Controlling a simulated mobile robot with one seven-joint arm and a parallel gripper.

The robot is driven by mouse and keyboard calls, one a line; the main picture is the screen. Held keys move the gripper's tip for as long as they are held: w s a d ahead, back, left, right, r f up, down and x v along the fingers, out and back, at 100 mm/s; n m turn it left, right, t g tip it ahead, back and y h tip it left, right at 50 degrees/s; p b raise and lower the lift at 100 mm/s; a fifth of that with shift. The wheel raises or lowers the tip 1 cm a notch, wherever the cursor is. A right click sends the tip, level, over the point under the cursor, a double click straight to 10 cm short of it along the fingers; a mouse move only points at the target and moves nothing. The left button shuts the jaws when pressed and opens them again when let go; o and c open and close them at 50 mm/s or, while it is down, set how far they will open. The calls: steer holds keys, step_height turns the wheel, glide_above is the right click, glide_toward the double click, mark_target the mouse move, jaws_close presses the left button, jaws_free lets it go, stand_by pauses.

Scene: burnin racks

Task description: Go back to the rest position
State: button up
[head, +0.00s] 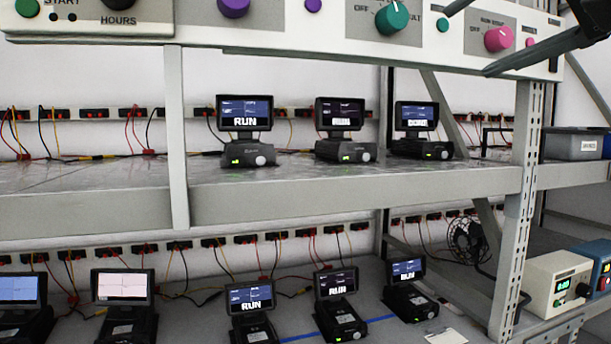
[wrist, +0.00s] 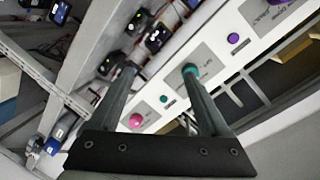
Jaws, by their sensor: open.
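My gripper (wrist: 158,72) is open in the wrist view, with two dark fingers spread apart and nothing between them. Past the fingers is a white control panel with a teal knob (wrist: 190,71) near the right fingertip and a pink knob (wrist: 136,120) by the left finger. In the head view the dark fingers of my gripper (head: 467,41) reach in from the upper right, in front of the panel (head: 300,25). They appear close to the pink knob (head: 498,38); I cannot tell whether they touch anything. The rest of my arm is out of view.
Below the panel, an upper shelf (head: 300,190) carries three devices with lit screens (head: 244,113). A lower shelf holds several more (head: 251,298). A grey bin (head: 575,145) and a beige powered box (head: 555,285) stand at right. A perforated post (head: 518,215) rises between them and the devices.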

steer(key=w+a+f+n+g+h, duration=0.1)
steer(key=a+f+g, duration=0.1)
steer(key=f, duration=0.9)
steer(key=w+a+f+n+g+h, duration=0.1)
steer(key=f+n+g, duration=0.15)
steer(key=f, duration=0.85)
steer(key=s+f+n+g+h, duration=0.1)
steer(key=s+f, duration=0.3)
steer(key=f, duration=0.8)
steer(key=s+a+f+n+g+h, duration=0.1)
steer(key=s+f+n+g, duration=0.2)
steer(key=f, duration=0.8)
steer(key=shift+s+a+f+g, duration=0.2)
steer(key=shift+s+f+g, duration=0.2)
steer(key=shift+s+g, duration=0.15)
